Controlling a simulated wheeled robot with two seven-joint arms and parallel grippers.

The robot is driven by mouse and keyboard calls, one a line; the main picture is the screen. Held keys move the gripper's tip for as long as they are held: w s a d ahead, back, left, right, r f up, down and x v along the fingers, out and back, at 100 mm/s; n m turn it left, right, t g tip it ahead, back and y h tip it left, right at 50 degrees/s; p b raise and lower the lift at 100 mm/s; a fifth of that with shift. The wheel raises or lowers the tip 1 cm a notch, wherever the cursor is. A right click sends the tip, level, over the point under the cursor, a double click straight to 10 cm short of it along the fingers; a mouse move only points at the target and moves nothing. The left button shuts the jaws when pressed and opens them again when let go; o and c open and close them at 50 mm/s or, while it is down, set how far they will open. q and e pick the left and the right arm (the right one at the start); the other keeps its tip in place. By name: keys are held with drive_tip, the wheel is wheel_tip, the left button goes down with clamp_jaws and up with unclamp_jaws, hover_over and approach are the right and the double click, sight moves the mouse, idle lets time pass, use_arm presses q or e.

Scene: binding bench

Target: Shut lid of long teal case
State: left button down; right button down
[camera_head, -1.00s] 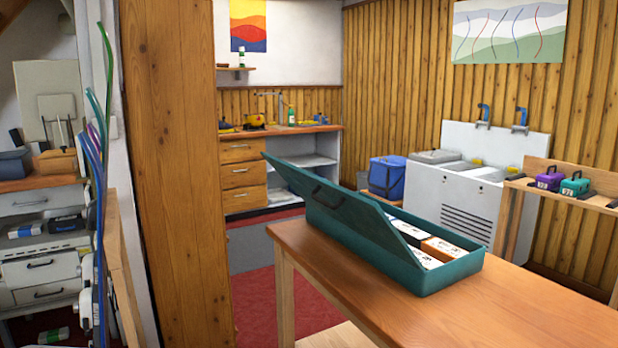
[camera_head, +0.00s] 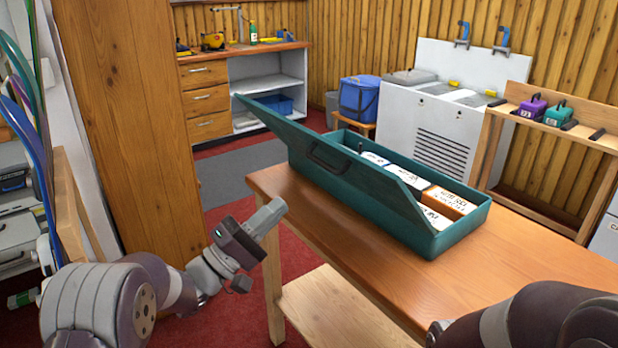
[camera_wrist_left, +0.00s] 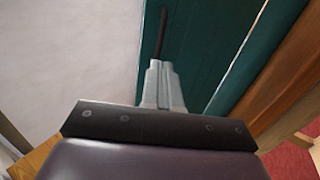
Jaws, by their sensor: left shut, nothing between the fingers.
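The long teal case (camera_head: 462,232) stands on the wooden table. Its lid (camera_head: 375,190) is open and tilted, with a dark handle (camera_head: 328,158) on the face towards me. White boxes and an orange-brown box (camera_head: 450,202) show inside, partly hidden by the lid. My left gripper (camera_head: 272,212) is shut and empty, left of the table's near corner, lower in the picture than the lid and apart from it. In the left wrist view the shut fingers (camera_wrist_left: 161,85) point towards a teal surface (camera_wrist_left: 200,40) with a dark bar. My right arm shows at the lower right; its gripper is out of view.
The wooden table (camera_head: 520,280) is bare in front of and right of the case. A wooden post (camera_head: 120,130) stands at the left, near my left arm. A white sink unit (camera_head: 430,125) and a wooden rack (camera_head: 560,140) stand behind the table.

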sight(317, 161)
use_arm(q)
drive_tip(key=x, duration=0.9)
drive_tip(key=shift+d+b, duration=0.15)
drive_tip(key=shift+b, duration=0.2)
drive_tip(key=shift+r, duration=0.15)
